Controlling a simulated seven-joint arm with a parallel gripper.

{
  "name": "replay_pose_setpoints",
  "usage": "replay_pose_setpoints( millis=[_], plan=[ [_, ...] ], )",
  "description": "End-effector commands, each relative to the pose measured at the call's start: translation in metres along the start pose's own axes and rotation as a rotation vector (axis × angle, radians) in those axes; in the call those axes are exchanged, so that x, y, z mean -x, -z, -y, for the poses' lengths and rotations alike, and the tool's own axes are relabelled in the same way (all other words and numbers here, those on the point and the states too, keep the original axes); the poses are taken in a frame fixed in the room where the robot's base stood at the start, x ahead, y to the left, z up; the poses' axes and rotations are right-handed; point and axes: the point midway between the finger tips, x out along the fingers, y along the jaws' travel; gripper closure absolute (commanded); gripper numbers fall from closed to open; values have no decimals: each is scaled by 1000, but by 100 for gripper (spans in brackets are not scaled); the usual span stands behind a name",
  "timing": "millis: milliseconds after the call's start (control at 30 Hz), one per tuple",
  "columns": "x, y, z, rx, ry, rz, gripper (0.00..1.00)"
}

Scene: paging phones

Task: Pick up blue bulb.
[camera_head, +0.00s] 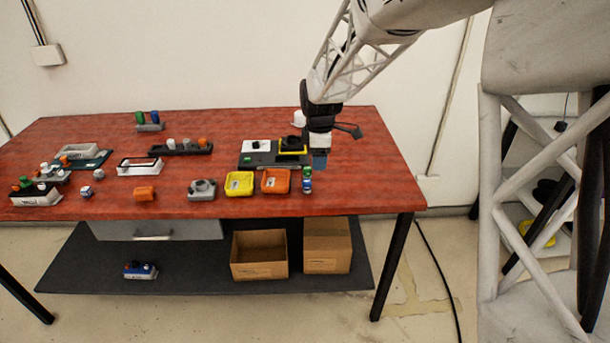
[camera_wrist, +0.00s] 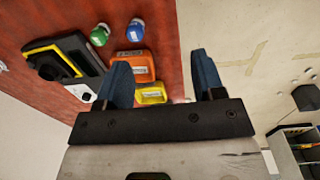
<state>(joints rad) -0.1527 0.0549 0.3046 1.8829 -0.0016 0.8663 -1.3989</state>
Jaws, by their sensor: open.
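A blue bulb (camera_head: 307,186) stands near the right front part of the red table, just in front of a green bulb (camera_head: 307,173). My gripper (camera_head: 320,161) is above the table's right side, behind the blue bulb in the head view. In the wrist view my gripper (camera_wrist: 160,75) has its two blue fingers wide apart with nothing between them.
An orange tray (camera_head: 275,181) and a yellow tray (camera_head: 239,184) lie left of the bulbs. A dark board with a black and yellow device (camera_head: 292,146) is behind them. Other bulbs, some blue, stand in a holder (camera_head: 150,127) at back left. The table's right side is clear.

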Motion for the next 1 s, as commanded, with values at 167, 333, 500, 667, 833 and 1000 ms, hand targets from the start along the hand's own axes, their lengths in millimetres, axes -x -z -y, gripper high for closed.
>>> replay_pose_setpoints(
  millis=[167, 333, 500, 667, 833, 1000],
  plan=[
    [-32, 17, -31, 141, 20, 1, 38],
    [-52, 27, -47, 226, 30, 1, 38],
    [-58, 30, -53, 258, 33, 0, 38],
    [-58, 30, -53, 260, 33, 0, 38],
    [-59, 30, -53, 259, 33, 0, 38],
    [-68, 30, -52, 259, 34, 0, 38]
  ],
)
